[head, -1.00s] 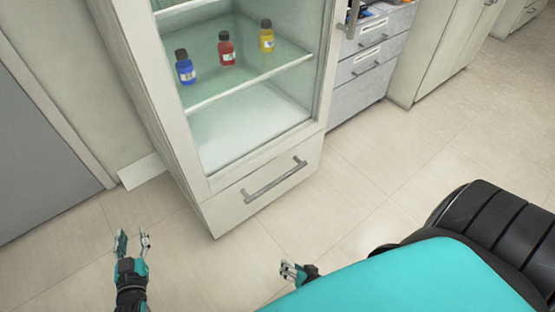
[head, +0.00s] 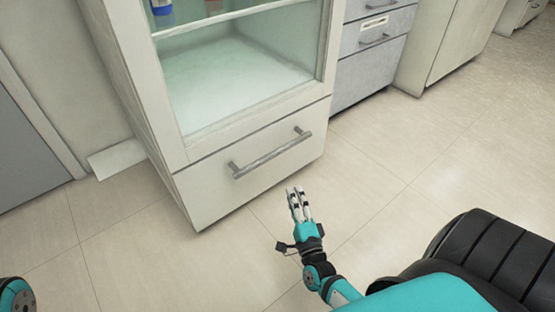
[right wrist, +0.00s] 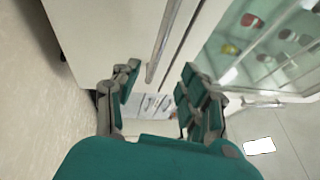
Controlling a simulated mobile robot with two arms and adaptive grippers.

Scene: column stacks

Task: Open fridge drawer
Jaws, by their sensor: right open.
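The fridge drawer (head: 215,192) is a white panel at the bottom of the fridge, shut flush under the glass door. Its grey bar handle (head: 270,156) runs across the front. In the right wrist view the handle (right wrist: 162,42) appears as a slanted bar beyond the fingers, and the drawer front (right wrist: 105,35) lies to its left. My right gripper (head: 299,204) is open and empty, in front of and below the handle's right part, apart from it. Its fingers (right wrist: 160,95) are spread in the right wrist view. Only a part of my left arm shows at the lower left of the head view; its gripper is outside the frame.
The fridge's glass door (head: 240,75) is above the drawer, with bottles inside. Grey drawers (head: 370,60) stand right of the fridge, and a pale cabinet (head: 440,45) beyond them. The tiled floor (head: 390,180) in front is clear.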

